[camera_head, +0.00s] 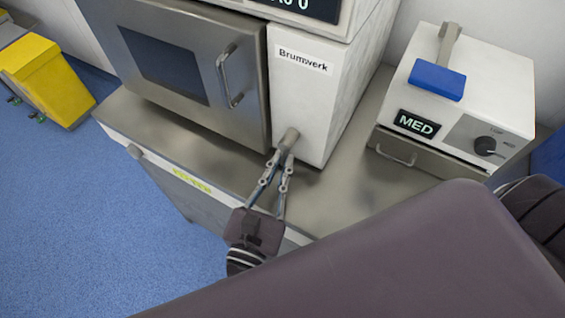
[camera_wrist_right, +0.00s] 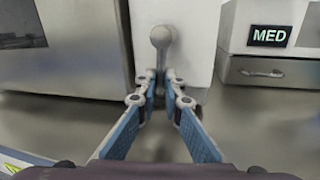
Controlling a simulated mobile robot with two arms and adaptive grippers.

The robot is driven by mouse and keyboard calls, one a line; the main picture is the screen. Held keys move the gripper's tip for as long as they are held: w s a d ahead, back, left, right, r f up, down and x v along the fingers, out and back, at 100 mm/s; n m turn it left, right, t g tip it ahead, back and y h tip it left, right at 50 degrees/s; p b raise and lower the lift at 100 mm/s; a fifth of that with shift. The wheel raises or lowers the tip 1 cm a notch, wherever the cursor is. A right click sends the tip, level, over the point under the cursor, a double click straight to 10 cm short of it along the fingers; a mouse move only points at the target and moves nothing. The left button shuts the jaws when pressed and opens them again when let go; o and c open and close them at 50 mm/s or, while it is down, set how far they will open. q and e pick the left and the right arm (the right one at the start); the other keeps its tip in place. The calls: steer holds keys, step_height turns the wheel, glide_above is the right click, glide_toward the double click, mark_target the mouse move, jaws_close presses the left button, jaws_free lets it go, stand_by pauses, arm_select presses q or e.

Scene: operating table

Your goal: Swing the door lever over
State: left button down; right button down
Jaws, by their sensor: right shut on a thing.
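The door lever (camera_head: 291,136) is a short grey bar with a rounded end on the white front panel of the Brumwerk machine, right of its steel door (camera_head: 185,65). The door looks closed. My right gripper (camera_head: 283,157) is shut on the lever's lower part. In the right wrist view the lever (camera_wrist_right: 160,40) stands upright, its round knob at the top, and its lower end is between the fingertips (camera_wrist_right: 160,80). The fingers partly hide the lever. My left gripper is not in view.
A white MED device (camera_head: 490,75) with a blue block, a knob and a drawer stands to the right. The steel counter (camera_head: 350,195) is bare in front of the machine. A yellow bin (camera_head: 48,80) stands on the blue floor at the left.

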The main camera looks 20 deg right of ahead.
steer(key=shift+w+a+m, duration=0.3)
steer(key=shift+w+m, duration=0.05)
steer(key=shift+m, duration=0.55)
steer(key=m, duration=0.1)
steer(key=w+m, duration=0.1)
steer(key=m, duration=0.1)
steer(key=shift+a+r+h+b, duration=0.15)
steer(key=shift+a+h+b, duration=0.15)
steer(key=shift+a+h, duration=0.1)
steer(key=c, duration=2)
jaws_free()
steer(key=shift+c, duration=0.2)
steer(key=shift+s, duration=0.1)
